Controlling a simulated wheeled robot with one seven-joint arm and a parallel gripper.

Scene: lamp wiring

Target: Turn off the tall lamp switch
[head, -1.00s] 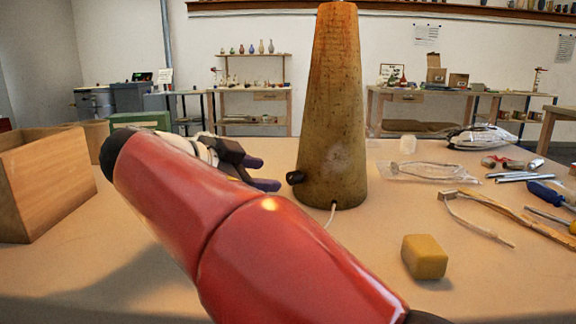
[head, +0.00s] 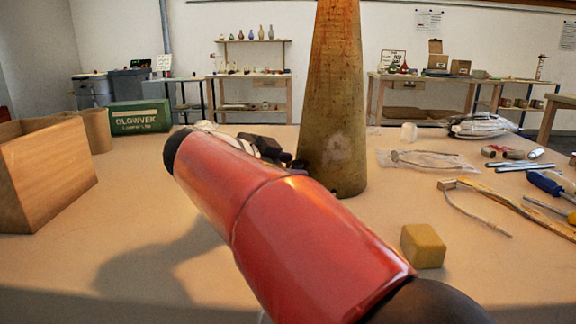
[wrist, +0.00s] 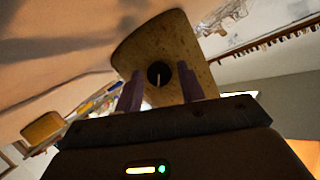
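The tall lamp (head: 336,100) is a mottled brown-yellow tapering column standing upright on the table; its top is out of frame. In the wrist view the lamp body (wrist: 140,42) fills the upper middle. Its round dark switch knob (wrist: 154,76), with a pale line across it, shows between my fingers. My gripper (wrist: 160,72) has two purple fingers set apart, one on each side of the knob as seen; I cannot tell whether they touch it. In the head view my gripper (head: 287,160) is at the lamp's lower left, mostly behind my red arm, and the knob is hidden.
A wooden box (head: 50,180) stands at the left, with a green case (head: 138,117) behind it. A yellow block (head: 423,246) lies at the front right. A bagged item (head: 428,160), a wooden-handled tool (head: 520,208) and a blue screwdriver (head: 546,184) lie right of the lamp.

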